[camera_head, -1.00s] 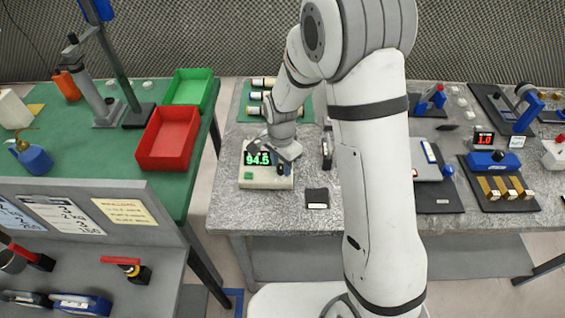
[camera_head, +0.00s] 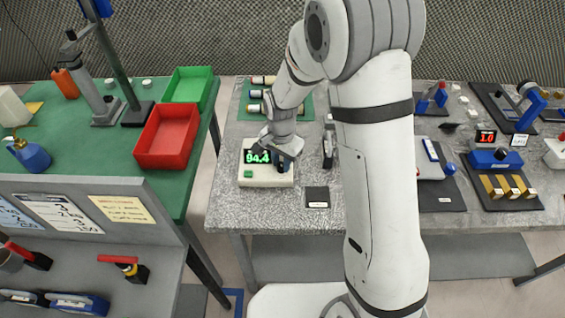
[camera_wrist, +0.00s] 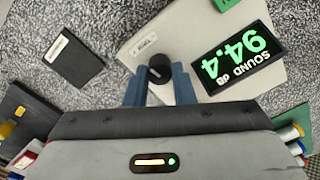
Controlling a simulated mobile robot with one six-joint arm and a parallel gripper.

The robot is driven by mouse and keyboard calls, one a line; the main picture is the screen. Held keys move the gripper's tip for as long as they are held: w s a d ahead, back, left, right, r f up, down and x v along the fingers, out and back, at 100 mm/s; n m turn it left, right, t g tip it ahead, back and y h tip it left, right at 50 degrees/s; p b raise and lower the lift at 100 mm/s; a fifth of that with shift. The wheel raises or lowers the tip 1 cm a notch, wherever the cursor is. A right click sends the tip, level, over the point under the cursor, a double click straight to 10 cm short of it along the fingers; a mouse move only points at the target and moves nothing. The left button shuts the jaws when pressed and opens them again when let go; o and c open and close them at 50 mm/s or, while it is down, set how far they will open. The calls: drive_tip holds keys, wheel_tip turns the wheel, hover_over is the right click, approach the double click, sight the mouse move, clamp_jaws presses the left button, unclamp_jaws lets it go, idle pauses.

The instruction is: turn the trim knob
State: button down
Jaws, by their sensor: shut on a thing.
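The trim knob (camera_wrist: 158,68) is a black round knob on the pale top of a sound-level box (camera_head: 262,180). In the wrist view it sits between the two blue fingers of my gripper (camera_wrist: 159,84), which is shut on it. Beside the knob is the box's dark display (camera_wrist: 240,57), reading 94.4 SOUND dB in green; it also shows in the head view (camera_head: 258,157). In the head view my gripper is over the right side of the box, and my wrist hides the knob there.
A small black pad (camera_head: 317,197) lies right of the box on the grey speckled bench (camera_head: 225,210). A green mat (camera_head: 306,108) with pale cylinders lies behind. Red (camera_head: 166,138) and green (camera_head: 188,88) bins stand on the left table. Devices on dark mats fill the bench's right side.

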sight(281, 164)
drive_tip(key=n+b, duration=0.3)
drive_tip(key=n, duration=0.3)
drive_tip(key=shift+a+f, duration=0.1)
drive_tip(key=n+b, duration=0.1)
drive_tip(key=n, duration=0.4)
drive_tip(key=shift+n, duration=0.4)
drive_tip(key=c, duration=1.2)
unclamp_jaws()
wheel_tip(281, 164, up, 8)
drive_tip(key=shift+b, duration=0.55)
